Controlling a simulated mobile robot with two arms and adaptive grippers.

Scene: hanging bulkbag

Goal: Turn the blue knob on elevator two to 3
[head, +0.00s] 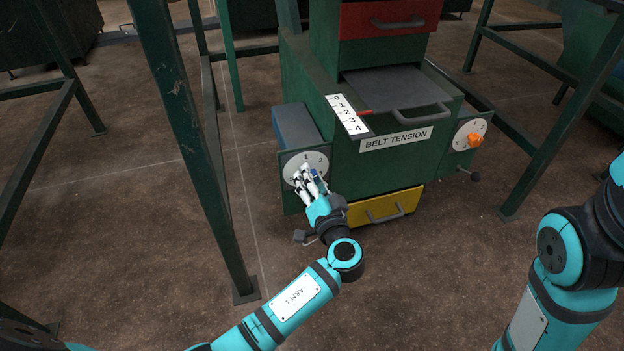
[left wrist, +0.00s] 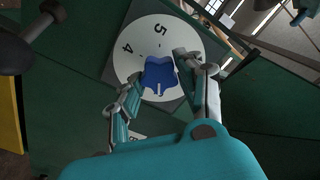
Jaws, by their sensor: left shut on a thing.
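The blue knob (head: 314,174) sits on a round white dial (head: 292,167) on the left side of the green machine's front. My left gripper (head: 308,182) is at the dial, its fingers shut on the knob from both sides. In the left wrist view, the knob (left wrist: 160,76) shows between the fingers, with a small white mark at its lower edge. The numbers 4 and 5 show on the dial (left wrist: 142,38) there; 1 and 2 show in the head view. The fingers hide other numbers, so I cannot tell which one the mark faces. My right gripper is out of view.
An orange knob (head: 474,140) on another white dial is at the machine's right. A "BELT TENSION" label (head: 396,139), a 0-to-4 scale (head: 346,115) and a yellow drawer (head: 385,207) lie between. A green post (head: 190,140) stands left of my left arm. Floor in front is open.

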